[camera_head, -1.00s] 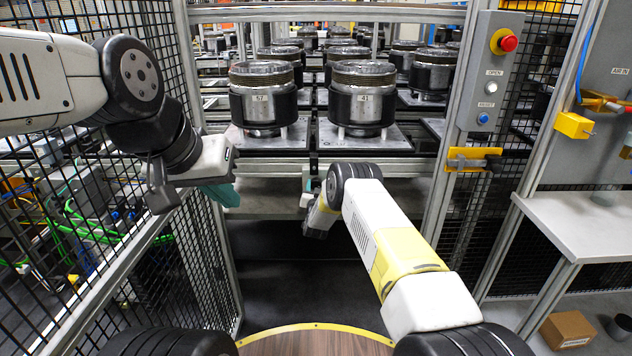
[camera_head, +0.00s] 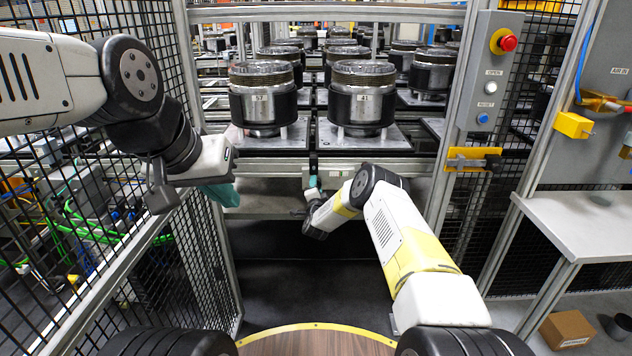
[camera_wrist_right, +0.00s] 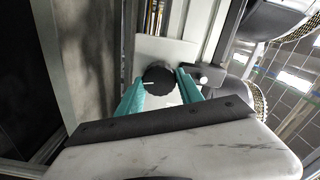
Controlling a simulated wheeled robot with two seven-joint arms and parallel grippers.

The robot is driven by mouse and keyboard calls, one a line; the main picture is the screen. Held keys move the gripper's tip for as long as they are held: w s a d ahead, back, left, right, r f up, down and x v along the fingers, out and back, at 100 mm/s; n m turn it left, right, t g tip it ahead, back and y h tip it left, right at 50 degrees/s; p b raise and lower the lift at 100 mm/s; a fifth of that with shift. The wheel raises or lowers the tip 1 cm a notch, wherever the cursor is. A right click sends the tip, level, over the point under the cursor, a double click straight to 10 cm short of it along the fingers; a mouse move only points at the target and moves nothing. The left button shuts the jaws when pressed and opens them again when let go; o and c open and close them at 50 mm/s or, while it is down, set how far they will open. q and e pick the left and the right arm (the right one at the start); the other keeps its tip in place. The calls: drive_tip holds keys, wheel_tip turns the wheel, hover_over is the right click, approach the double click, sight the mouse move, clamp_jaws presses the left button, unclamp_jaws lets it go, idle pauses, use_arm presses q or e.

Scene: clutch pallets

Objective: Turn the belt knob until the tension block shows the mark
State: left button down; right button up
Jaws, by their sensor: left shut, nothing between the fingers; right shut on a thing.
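The belt knob (camera_wrist_right: 158,78) is a round black ribbed knob with a short white line on its left side, in the right wrist view. My right gripper (camera_wrist_right: 160,92) is shut on it, with one teal finger on each side. A pale plate (camera_wrist_right: 165,48) lies behind the knob. I cannot make out the tension block or its mark for certain. In the head view my right gripper (camera_head: 313,186) is at the conveyor's front edge, where the knob is too small to tell. My left gripper (camera_head: 219,192) is shut and empty, left of it, near the mesh fence.
Two clutches, labelled 57 (camera_head: 262,98) and 41 (camera_head: 362,98), stand on pallets above my right gripper. A mesh fence (camera_head: 90,215) is close on the left. A control post (camera_head: 487,75) and a grey side table (camera_head: 585,222) are on the right. The floor ahead is clear.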

drive_tip(key=m, duration=0.6)
drive_tip(key=shift+f, duration=0.1)
idle(0.5)
drive_tip(key=o, duration=1.4)
drive_tip(key=shift+s, duration=0.1)
drive_tip(key=s, duration=0.7)
drive_tip(key=shift+s, duration=0.3)
